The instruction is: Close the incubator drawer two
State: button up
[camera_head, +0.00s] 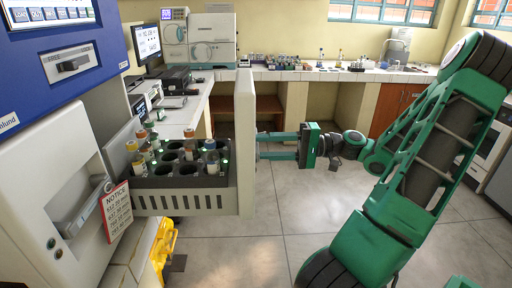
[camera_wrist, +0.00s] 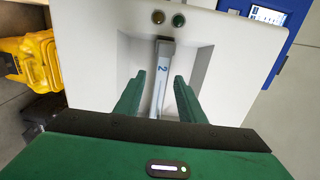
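Incubator drawer two (camera_head: 180,202) is pulled out from the white and blue incubator (camera_head: 45,160) in the head view. It holds a dark rack with several capped tubes. Its pale front panel (camera_head: 245,140) stands upright and faces right, towards my gripper (camera_head: 264,146). In the wrist view, the drawer handle (camera_wrist: 161,80), marked "2", is a grey bar in a recess of the panel. My gripper (camera_wrist: 157,92) is open there, with one green finger on each side of the handle and gaps between. Whether the fingertips touch the panel cannot be told.
A notice sign (camera_head: 116,211) hangs by the handle of the lower incubator unit. A yellow object (camera_head: 162,250) stands on the floor below the drawer. A lab bench (camera_head: 330,75) with instruments runs along the back. The tiled floor right of the drawer is mostly clear.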

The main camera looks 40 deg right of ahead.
jog(key=shift+x, duration=1.35)
jog(key=shift+c, duration=0.2)
